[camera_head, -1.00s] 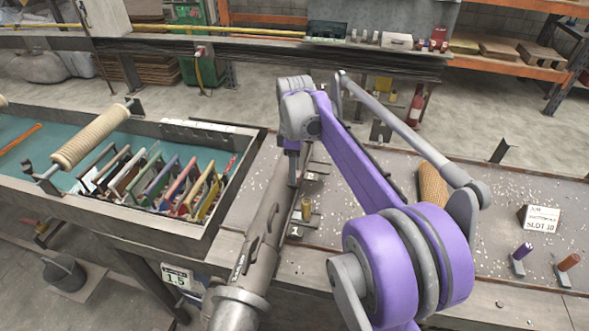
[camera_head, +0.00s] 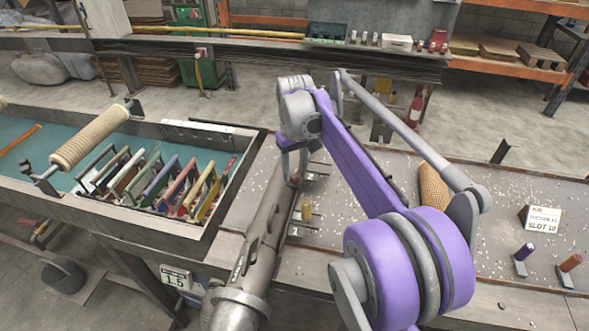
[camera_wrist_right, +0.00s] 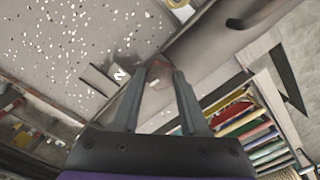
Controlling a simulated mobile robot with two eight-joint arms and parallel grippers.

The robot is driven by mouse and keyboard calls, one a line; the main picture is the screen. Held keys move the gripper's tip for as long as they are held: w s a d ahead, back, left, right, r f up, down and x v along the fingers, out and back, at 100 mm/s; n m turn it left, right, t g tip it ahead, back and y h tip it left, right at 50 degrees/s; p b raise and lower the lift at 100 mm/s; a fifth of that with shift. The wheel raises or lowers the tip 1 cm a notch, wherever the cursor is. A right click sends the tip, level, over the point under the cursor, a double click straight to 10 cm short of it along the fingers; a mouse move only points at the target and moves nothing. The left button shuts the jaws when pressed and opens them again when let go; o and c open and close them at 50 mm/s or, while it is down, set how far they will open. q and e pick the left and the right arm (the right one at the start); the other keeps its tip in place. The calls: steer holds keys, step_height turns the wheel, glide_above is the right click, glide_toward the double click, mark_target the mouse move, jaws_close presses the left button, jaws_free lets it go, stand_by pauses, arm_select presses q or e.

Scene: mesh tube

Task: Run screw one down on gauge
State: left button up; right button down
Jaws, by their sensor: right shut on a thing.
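My right gripper (camera_head: 294,172) reaches down from the purple arm to the far end of a long grey metal tube (camera_head: 262,245). In the right wrist view, its two fingers (camera_wrist_right: 160,78) close on a small reddish-brown piece (camera_wrist_right: 159,73), likely the screw; its shape is blurred and partly hidden by the fingers. The slotted grey tube also shows beside the fingers in the wrist view (camera_wrist_right: 228,35). I cannot tell for certain which part is the gauge. My left gripper is not in view.
A tray (camera_head: 150,228) with colored frames and a cord-wound roller (camera_head: 90,137) stands left. A brass-colored fitting (camera_head: 306,208) sits right of the tube.

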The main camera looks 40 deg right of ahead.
steer(key=m, duration=1.4)
steer(key=shift+m, duration=0.3)
steer(key=m, duration=0.3)
steer(key=shift+m, duration=0.3)
steer(key=m, duration=0.3)
steer(key=shift+m, duration=0.3)
steer(key=m, duration=0.3)
steer(key=shift+m, duration=0.3)
steer(key=m, duration=0.4)
